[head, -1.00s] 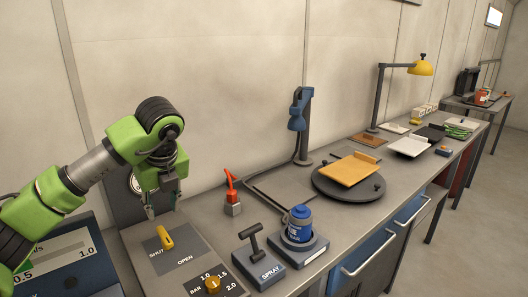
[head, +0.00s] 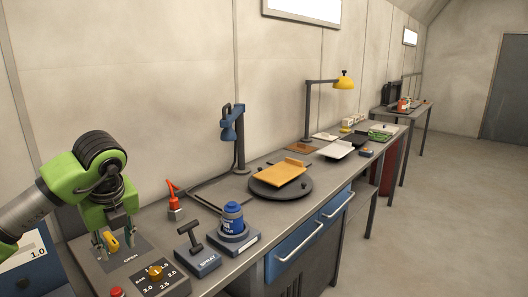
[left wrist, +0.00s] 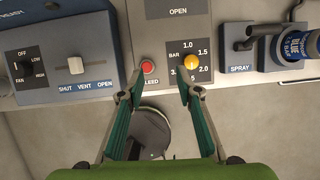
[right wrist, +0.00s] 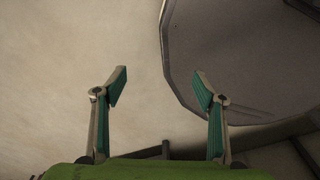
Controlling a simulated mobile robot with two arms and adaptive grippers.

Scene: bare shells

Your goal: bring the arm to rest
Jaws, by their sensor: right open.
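My left gripper (head: 112,240) hangs over the grey control panel (head: 137,255) at the bench's left end. The panel's yellow lever (head: 113,244) shows between its fingers in the head view. In the left wrist view this gripper (left wrist: 157,90) is open and empty, pointing at the panel's front edge. Its fingertips appear near the red button (left wrist: 147,67) and the yellow bar knob (left wrist: 191,61); I cannot tell the height gap. My right gripper (right wrist: 161,76) shows only in its wrist view, open and empty.
A spray unit (head: 198,255), a blue can (head: 232,217) on its stand and a red-handled device (head: 174,200) stand right of the panel. A round plate (head: 308,183) bears an orange board (head: 280,172). The floor at right is clear.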

